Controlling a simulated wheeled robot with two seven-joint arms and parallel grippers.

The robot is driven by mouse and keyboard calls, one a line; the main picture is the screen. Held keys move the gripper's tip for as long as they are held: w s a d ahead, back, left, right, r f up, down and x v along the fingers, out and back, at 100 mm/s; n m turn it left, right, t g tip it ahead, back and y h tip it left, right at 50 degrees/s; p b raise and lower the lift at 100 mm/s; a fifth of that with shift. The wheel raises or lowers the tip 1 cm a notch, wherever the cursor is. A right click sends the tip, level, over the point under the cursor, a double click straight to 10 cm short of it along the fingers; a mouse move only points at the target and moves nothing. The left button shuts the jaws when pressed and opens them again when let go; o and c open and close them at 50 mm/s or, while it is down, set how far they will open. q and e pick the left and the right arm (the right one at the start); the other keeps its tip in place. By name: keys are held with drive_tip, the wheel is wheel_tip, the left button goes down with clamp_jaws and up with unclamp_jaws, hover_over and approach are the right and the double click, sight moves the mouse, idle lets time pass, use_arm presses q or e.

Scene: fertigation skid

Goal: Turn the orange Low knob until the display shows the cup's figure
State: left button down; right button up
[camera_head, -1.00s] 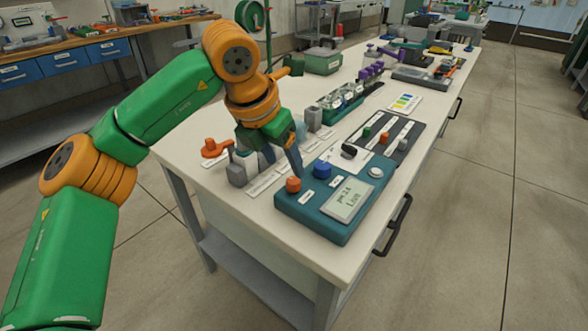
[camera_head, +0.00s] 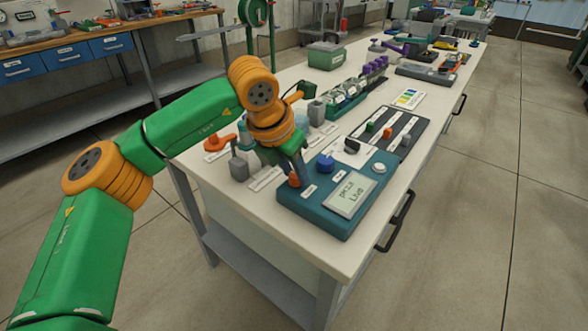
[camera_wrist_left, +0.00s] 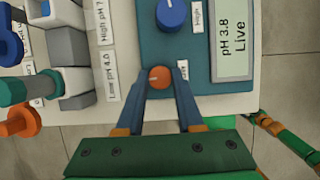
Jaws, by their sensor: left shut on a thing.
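The orange Low knob (camera_head: 294,180) sits on the near left corner of the teal meter box (camera_head: 318,218). My left gripper (camera_head: 300,176) is down at the knob. In the left wrist view, its two fingers (camera_wrist_left: 160,92) are shut on the orange knob (camera_wrist_left: 160,77), one on each side. The display (camera_head: 352,196) lies right of the knob; in the left wrist view the display (camera_wrist_left: 232,38) reads "pH 3.8 Live". A label by the bench fittings (camera_wrist_left: 112,75) reads "Low pH 4.0".
A blue knob (camera_head: 325,162) stands just beyond the orange one, and a white round button (camera_head: 379,168) is at the box's far right. A grey block (camera_head: 239,168) and an orange-handled fitting (camera_head: 220,143) stand left of the box. A dark slider panel (camera_head: 390,130) lies behind.

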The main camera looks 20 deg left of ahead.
use_arm(q)
drive_tip(key=m+p, duration=0.1)
drive_tip(key=m+h+p, duration=0.1)
drive_tip(key=m, duration=0.1)
drive_tip(key=m+g+p, duration=0.1)
drive_tip(key=shift+w+a+r+m+p, duration=0.1)
drive_tip(key=shift+a+r+m+p, duration=0.05)
drive_tip(key=shift+r+m+p, duration=0.2)
drive_tip(key=shift+f+m+g+h+p, duration=0.15)
drive_tip(key=shift+m+g+h+p, duration=0.25)
drive_tip(key=shift+m+p, duration=0.55)
drive_tip(key=shift+f+m+h+p, duration=0.15)
drive_tip(key=shift+m+h+p, duration=0.15)
drive_tip(key=shift+m+p, duration=0.25)
drive_tip(key=c, duration=0.5)
unclamp_jaws()
drive_tip(key=shift+w, duration=0.1)
drive_tip(key=shift+c, duration=0.2)
drive_tip(key=v, duration=0.7)
